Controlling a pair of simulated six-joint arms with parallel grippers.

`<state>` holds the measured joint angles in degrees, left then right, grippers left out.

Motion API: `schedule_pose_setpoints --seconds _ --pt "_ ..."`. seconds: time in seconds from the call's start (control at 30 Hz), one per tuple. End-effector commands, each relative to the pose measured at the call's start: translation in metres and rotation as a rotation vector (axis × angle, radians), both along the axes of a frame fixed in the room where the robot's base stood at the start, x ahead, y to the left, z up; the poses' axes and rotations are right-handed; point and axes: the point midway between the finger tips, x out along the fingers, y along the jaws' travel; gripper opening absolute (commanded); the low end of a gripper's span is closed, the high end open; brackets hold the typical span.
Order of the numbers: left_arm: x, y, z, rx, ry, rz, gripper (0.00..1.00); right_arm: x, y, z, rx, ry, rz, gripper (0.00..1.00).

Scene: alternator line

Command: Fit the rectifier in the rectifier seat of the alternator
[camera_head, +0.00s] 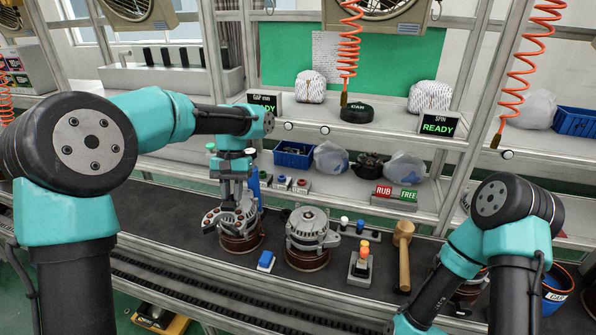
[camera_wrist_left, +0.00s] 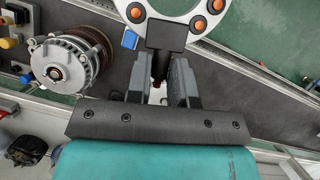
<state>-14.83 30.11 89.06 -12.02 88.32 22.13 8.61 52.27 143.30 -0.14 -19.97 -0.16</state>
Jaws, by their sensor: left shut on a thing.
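My left gripper (camera_head: 233,187) is shut on the dark block of the rectifier, a pale ring with orange-brown round studs (camera_head: 211,220). The ring also shows at the top edge of the left wrist view (camera_wrist_left: 212,22), partly cut off. My left fingers (camera_wrist_left: 163,88) stand on both sides of the block's stem. In the head view the rectifier overlaps the left alternator (camera_head: 247,216); I cannot tell whether they touch. A second silver alternator (camera_head: 307,228) stands to its right and shows at left in the left wrist view (camera_wrist_left: 68,60). My right gripper is out of view.
A small blue block (camera_head: 265,261) lies between the alternators, towards the front. A fixture with an orange-topped tool (camera_head: 362,262) and a wooden mallet (camera_head: 402,255) stand to the right. Shelves behind hold a blue bin (camera_head: 293,154) and RUB/FREE signs (camera_head: 394,196).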

Motion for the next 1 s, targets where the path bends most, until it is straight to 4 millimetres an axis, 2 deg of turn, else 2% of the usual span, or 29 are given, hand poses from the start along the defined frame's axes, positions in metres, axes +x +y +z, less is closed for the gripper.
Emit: schedule_pose_setpoints --seconds 0.23,0.37,0.47,0.67,1.0 --pt "0.0 0.0 0.0 0.0 0.0 0.0 0.0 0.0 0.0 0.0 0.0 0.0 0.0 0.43" --pt "0.001 -0.001 0.0 0.0 0.0 -0.001 0.0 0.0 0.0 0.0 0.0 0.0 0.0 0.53" --pt "0.008 -0.005 0.0 0.001 0.001 -0.006 0.0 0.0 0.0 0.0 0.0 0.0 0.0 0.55" --pt "0.041 -0.029 0.002 0.001 -0.002 -0.033 0.0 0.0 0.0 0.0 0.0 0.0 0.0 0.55" --pt "0.111 -0.098 0.0 0.003 -0.004 -0.104 0.0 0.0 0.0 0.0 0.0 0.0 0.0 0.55"
